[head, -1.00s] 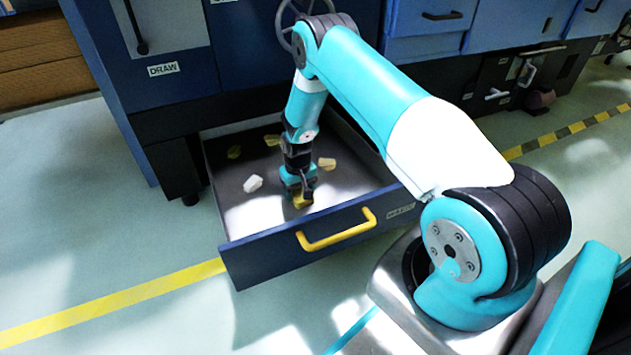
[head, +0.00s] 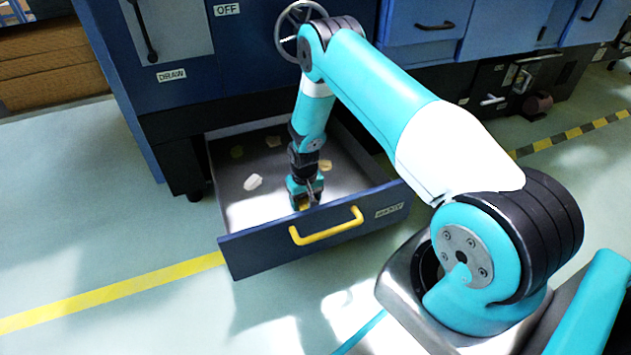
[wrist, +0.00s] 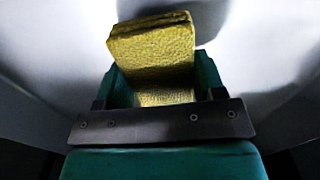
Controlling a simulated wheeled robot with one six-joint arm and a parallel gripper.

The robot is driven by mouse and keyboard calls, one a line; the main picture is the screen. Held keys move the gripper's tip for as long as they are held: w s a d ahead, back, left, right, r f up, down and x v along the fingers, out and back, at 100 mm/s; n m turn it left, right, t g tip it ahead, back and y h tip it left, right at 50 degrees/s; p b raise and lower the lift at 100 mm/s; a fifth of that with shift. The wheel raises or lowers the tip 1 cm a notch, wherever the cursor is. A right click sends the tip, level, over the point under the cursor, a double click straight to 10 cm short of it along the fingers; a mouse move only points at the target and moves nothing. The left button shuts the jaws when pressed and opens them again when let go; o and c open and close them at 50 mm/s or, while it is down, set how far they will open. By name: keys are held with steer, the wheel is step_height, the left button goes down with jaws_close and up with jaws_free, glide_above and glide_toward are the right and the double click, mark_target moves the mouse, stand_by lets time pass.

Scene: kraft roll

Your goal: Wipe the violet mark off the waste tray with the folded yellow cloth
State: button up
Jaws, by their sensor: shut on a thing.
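The waste tray (head: 236,218) is a pulled-out dark blue drawer with a grey inside and a yellow handle (head: 326,231), seen in the head view. My gripper (head: 304,205) reaches down into it near the front wall. It is shut on the folded yellow cloth (wrist: 152,48), which fills the space between the fingers in the wrist view. In the head view only a small bit of the cloth (head: 303,207) shows. I cannot make out the violet mark in either view; my gripper and the cloth cover part of the tray floor.
Several crumpled scraps lie in the tray, among them a white one (head: 253,182) at the left and a tan one (head: 325,165) farther back. The tray's front wall stands close to my gripper. Dark blue machine cabinets (head: 250,60) rise behind.

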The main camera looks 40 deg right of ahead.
steer(key=shift+r+p, duration=2.25)
steer(key=shift+r, duration=0.6)
steer(key=shift+a, duration=0.1)
